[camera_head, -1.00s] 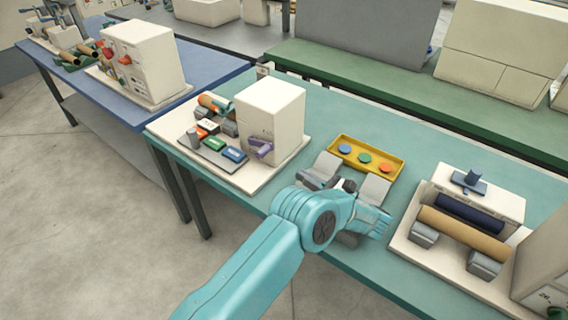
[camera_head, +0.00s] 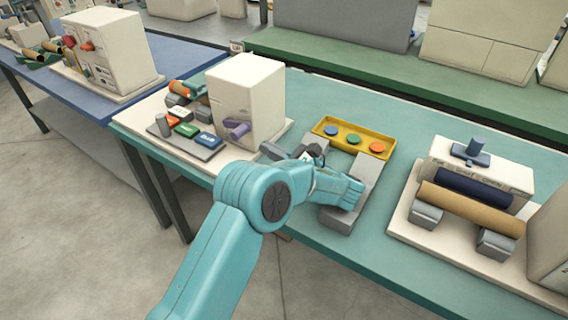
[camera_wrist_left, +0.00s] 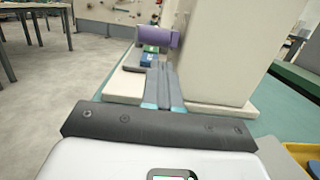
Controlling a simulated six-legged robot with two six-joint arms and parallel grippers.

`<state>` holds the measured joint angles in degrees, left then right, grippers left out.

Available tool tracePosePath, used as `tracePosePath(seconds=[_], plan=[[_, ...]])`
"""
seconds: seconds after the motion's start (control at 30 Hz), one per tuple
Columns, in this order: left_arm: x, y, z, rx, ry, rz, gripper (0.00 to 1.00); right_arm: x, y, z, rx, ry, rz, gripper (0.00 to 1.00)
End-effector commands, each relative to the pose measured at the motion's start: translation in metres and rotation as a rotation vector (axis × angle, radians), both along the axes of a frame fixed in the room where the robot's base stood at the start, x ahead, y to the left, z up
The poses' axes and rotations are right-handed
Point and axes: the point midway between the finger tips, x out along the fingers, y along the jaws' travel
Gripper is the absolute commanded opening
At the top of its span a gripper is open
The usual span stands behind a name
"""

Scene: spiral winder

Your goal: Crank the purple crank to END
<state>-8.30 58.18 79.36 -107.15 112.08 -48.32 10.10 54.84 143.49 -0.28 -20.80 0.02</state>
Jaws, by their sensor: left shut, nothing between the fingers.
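The purple crank (camera_head: 236,129) sticks out of the front of the white box (camera_head: 262,82) on the teal table. In the left wrist view the purple crank (camera_wrist_left: 157,37) lies straight ahead, beyond the fingertips, with the white box (camera_wrist_left: 225,50) on its right. My left gripper (camera_head: 268,150) is shut and empty, pointing at the box's lower front, a little to the right of the crank. Its grey fingers (camera_wrist_left: 163,88) lie together in the wrist view and look apart from the crank. The END mark cannot be read. My right gripper is not in view.
Green, blue and other coloured blocks (camera_head: 186,130) sit left of the box on its base. A yellow tray (camera_head: 322,126) with coloured discs stands to the right. A roller unit (camera_head: 470,208) stands further right. Open table lies between the tray and the roller unit.

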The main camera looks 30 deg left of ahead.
Motion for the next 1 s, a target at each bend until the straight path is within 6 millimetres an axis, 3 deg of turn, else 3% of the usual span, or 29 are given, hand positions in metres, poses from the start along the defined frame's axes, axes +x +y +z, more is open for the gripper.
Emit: tracePosePath(seconds=[0.1, 0.3, 0.7, 1.0], plan=[[0.002, 0.022, 0.004, 0.000, 0.001, 0.002, 0.00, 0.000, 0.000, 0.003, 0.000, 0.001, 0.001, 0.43], [0.005, 0.040, 0.006, 0.000, 0.001, 0.000, 0.00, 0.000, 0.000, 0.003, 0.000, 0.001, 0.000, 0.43], [0.005, 0.044, 0.007, -0.003, 0.000, -0.002, 0.00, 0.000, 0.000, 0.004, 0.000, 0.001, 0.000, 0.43], [0.006, 0.049, 0.028, -0.186, 0.014, 0.001, 0.00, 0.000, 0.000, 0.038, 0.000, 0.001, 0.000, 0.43]])
